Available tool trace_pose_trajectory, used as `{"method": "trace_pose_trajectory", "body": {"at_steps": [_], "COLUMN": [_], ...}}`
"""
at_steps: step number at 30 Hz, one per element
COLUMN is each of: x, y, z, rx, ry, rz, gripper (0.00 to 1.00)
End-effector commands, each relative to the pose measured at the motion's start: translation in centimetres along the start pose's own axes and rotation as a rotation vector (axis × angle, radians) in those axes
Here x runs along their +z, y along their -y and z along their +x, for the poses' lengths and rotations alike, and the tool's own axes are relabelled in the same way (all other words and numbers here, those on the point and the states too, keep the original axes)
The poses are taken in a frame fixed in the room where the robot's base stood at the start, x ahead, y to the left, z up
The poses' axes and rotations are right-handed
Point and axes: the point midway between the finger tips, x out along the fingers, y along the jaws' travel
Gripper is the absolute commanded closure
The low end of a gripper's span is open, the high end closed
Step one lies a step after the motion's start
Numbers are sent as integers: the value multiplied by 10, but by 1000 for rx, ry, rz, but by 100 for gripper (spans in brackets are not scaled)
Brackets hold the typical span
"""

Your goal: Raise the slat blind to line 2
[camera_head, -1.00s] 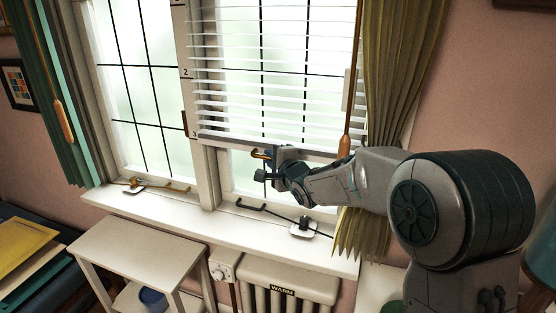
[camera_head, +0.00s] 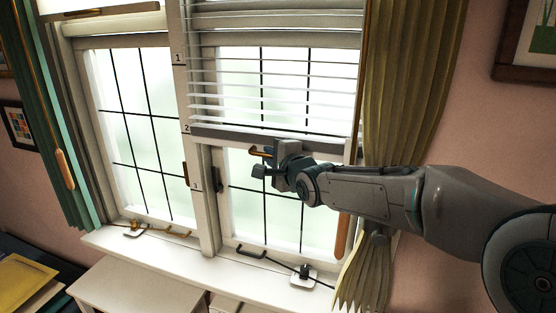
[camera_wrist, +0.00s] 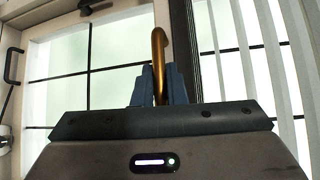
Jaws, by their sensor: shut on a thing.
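The slat blind (camera_head: 270,92) hangs over the right window, its white slats spread above a grey bottom rail (camera_head: 300,140). The rail's left end is about level with the mark 2 (camera_head: 186,128) on the post between the windows. Mark 1 (camera_head: 178,58) is above it and mark 3 (camera_head: 197,187) below. A brass handle (camera_head: 259,152) hangs under the rail. My gripper (camera_head: 268,163) is at this handle. In the wrist view, the dark fingers (camera_wrist: 160,88) are shut on the upright brass handle (camera_wrist: 158,45).
Yellow-green curtain (camera_head: 410,90) hangs right of the window, close to my arm. A wooden-ended cord (camera_head: 342,235) hangs behind my arm. The sill (camera_head: 150,250) holds window latches and stays. A white side table (camera_head: 130,290) stands below at left.

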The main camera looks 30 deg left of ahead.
Motion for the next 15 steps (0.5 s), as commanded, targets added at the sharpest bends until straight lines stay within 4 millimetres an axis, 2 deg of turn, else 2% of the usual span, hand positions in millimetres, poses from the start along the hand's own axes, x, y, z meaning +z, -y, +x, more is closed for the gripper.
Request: {"method": "trace_pose_trajectory", "body": {"at_steps": [9, 10, 12, 15], "x": [0, 0, -1, -1], "y": [1, 1, 1, 1], "z": [0, 0, 0, 0], "rx": [-1, -1, -1, -1], "ry": [0, 0, -1, -1], "rz": [0, 0, 0, 0], "gripper": [100, 86, 67, 67]}}
